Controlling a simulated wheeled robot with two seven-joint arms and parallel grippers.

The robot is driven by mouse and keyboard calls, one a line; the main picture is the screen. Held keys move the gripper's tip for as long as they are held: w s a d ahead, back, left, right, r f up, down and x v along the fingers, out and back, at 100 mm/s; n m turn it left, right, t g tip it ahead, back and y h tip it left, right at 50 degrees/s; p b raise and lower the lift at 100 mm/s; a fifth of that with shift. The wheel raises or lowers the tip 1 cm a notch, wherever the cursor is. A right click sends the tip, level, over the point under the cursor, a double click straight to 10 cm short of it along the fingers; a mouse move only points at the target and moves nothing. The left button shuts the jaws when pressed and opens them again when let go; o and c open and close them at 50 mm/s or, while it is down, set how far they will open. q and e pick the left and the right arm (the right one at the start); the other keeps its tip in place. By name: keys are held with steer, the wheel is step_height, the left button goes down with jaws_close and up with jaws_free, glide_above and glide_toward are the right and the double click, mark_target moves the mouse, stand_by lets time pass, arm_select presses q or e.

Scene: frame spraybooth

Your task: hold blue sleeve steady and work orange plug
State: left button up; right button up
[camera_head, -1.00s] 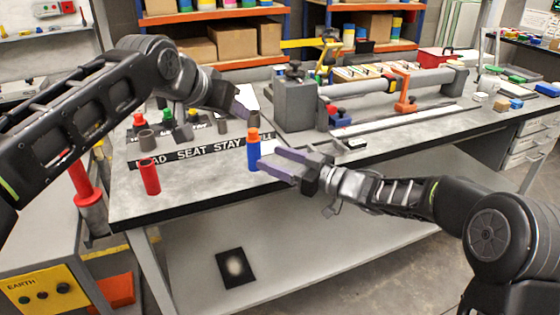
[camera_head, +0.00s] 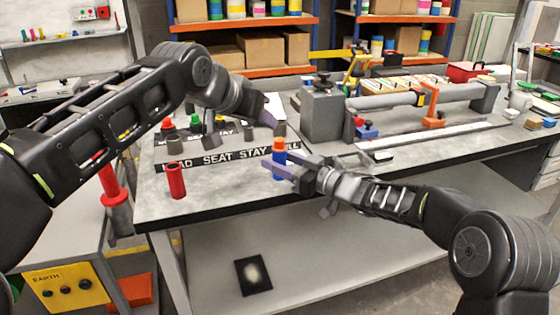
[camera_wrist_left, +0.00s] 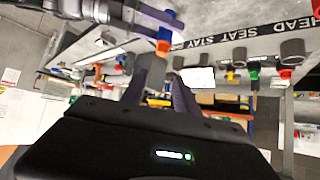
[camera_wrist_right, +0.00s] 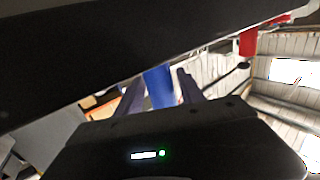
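The blue sleeve (camera_head: 279,171) stands upright on the bench, with the orange plug (camera_head: 279,145) at its top. My right gripper (camera_head: 277,162) reaches in from the right with a finger on either side of the sleeve. In the right wrist view the sleeve (camera_wrist_right: 158,86) shows between the fingers, seemingly with slim gaps. How deep the plug sits is hidden.
A red sleeve (camera_head: 176,181) stands at the left front. A lettered strip (camera_head: 225,158) and several grey sleeves lie behind. A grey clamp block (camera_head: 322,115) stands right of my left gripper. The front bench between red and blue is clear.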

jaws_close()
arm_select(q)
steer(key=shift+o, duration=1.4)
steer(key=shift+w+a, duration=0.1)
steer(key=shift+a, duration=0.2)
steer(key=f, duration=0.4)
steer(key=f+t, duration=0.1)
steer(key=f, duration=0.4)
steer(key=w+a+f+t, duration=0.1)
steer(key=f, duration=0.3)
steer(key=shift+f+h, duration=0.35)
steer(key=shift+h, duration=0.05)
steer(key=shift+s+d+f+t+h, duration=0.15)
steer(key=shift+s+d+t+h, duration=0.2)
steer(key=shift+t, duration=0.35)
steer(key=shift+s+d+r+t+h, duration=0.1)
steer(key=shift+d+r+t+h, duration=0.2)
steer(key=shift+t, duration=0.2)
steer(key=r, duration=0.1)
steer(key=r+t, duration=0.1)
steer(key=r+t+h, duration=0.1)
steer(key=shift+d+r, duration=0.2)
steer(key=shift+d, duration=0.05)
